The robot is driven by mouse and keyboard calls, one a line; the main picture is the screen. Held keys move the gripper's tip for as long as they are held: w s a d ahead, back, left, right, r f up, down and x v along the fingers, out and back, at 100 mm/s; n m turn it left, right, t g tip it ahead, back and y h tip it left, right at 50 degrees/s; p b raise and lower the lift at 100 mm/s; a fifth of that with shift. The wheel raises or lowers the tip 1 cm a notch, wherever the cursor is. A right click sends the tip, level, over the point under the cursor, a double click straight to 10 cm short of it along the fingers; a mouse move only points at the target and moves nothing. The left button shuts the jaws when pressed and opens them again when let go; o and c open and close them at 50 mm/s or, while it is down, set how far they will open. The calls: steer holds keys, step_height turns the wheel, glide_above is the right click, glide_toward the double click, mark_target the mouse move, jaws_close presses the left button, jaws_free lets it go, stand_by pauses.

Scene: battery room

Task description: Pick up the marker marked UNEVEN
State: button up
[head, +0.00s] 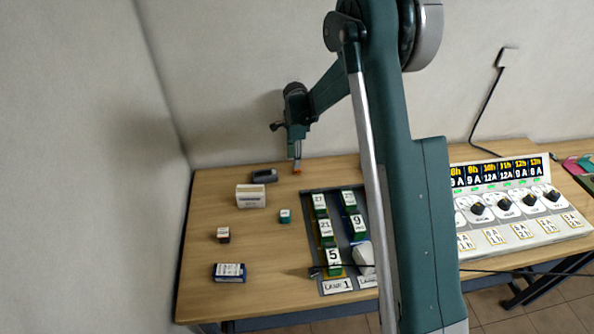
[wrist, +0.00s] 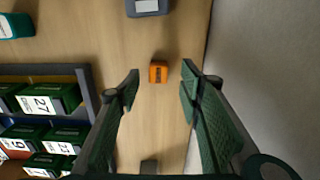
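A small orange block (wrist: 158,72), perhaps a marker, lies on the wooden table, between and beyond my fingertips in the wrist view. It also shows in the head view (head: 297,171), just under my gripper (head: 296,158). My gripper (wrist: 160,76) is open and empty, pointing down over the block. Two other small blocks stand on the table: a teal one (head: 285,216), also in the wrist view (wrist: 14,26), and a dark brown one (head: 223,235). No word on these blocks is readable, so I cannot tell which says UNEVEN.
A dark grey device (head: 264,176), a white box (head: 251,196) and a blue labelled box (head: 229,272) are on the table. A dark tray (wrist: 88,78) of numbered batteries lies left of my gripper in the wrist view. The wall (wrist: 265,70) is close on the right there.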

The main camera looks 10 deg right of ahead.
steer(key=shift+s+f, duration=0.15)
steer(key=shift+f, duration=2.45)
steer(key=c, duration=0.9)
